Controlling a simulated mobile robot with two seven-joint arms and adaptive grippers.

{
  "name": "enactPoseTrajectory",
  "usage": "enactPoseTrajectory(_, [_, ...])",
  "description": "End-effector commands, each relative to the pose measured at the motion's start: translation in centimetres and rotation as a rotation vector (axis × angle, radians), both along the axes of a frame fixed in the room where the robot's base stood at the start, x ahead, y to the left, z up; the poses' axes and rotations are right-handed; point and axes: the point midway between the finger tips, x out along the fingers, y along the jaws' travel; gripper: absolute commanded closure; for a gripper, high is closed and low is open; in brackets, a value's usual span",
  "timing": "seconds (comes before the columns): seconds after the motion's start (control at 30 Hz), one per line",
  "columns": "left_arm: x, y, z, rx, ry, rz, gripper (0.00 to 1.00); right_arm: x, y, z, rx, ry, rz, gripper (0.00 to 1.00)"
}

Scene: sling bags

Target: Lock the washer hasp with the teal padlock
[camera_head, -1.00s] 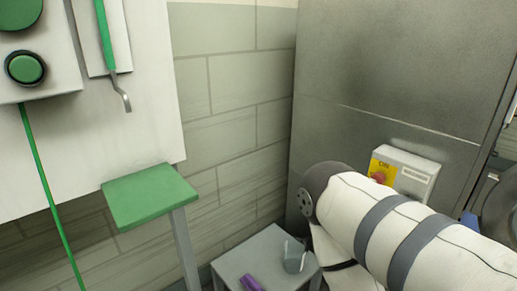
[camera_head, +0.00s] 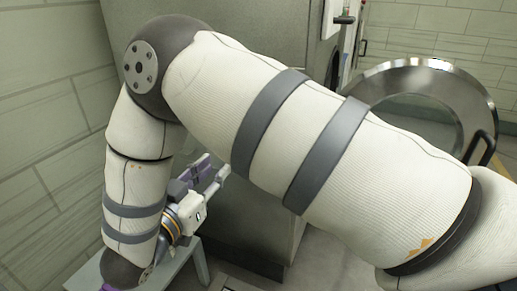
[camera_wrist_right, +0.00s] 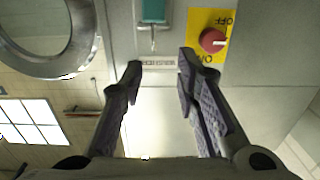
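In the right wrist view, a teal body with a thin grey shackle (camera_wrist_right: 152,12), likely the padlock, is cut off by the top edge. It is on or in front of a pale panel, beyond my fingertips. I cannot tell what its shackle passes through, and no hasp is clearly seen. My right gripper (camera_wrist_right: 160,75) is open and empty, its purple-padded fingers well apart. In the head view the right gripper (camera_head: 208,173) is low in front of the grey washer cabinet (camera_head: 270,45). My left gripper is not in view.
A red knob (camera_wrist_right: 213,40) on a yellow plate sits beside the right finger. The round washer door (camera_head: 460,85) stands out at the right in the head view. A small grey table (camera_head: 85,275) with a purple item (camera_head: 108,287) is at lower left. My right arm hides much of the cabinet.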

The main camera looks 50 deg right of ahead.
Motion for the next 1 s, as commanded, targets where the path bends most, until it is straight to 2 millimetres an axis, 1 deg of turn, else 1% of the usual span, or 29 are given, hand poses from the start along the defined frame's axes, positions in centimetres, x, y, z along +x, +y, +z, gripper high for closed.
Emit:
enactPoseTrajectory(0.07, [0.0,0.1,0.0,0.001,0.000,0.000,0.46,0.1,-0.7,0.4,-0.006,-0.009,-0.021,0.71])
enactPoseTrajectory(0.23, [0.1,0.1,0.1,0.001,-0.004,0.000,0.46,1.1,-4.5,0.6,-0.005,-0.010,-0.022,0.71])
enactPoseTrajectory(0.3, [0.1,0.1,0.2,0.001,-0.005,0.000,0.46,1.4,-5.6,0.6,-0.005,-0.010,-0.020,0.71])
enactPoseTrajectory(0.43, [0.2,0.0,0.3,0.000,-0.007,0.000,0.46,1.7,-7.2,0.7,-0.006,-0.009,-0.019,0.71])
enactPoseTrajectory(0.57, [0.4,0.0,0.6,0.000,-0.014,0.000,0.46,1.8,-9.8,1.3,-0.004,-0.010,-0.020,0.71])
enactPoseTrajectory(0.63, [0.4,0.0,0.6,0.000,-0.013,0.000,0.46,2.1,-10.9,1.2,-0.005,-0.010,-0.019,0.71])
enactPoseTrajectory(0.73, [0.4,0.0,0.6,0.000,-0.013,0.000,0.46,2.4,-11.7,1.1,-0.005,-0.008,-0.016,0.71])
enactPoseTrajectory(0.93, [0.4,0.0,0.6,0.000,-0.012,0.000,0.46,2.5,-11.8,1.1,-0.005,-0.007,-0.015,0.71])
enactPoseTrajectory(0.97, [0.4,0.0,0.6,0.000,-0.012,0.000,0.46,2.5,-11.8,1.1,-0.005,-0.007,-0.015,0.78])
enactPoseTrajectory(1.0, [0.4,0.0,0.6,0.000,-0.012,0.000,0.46,2.5,-11.8,1.1,-0.005,-0.007,-0.015,0.87])
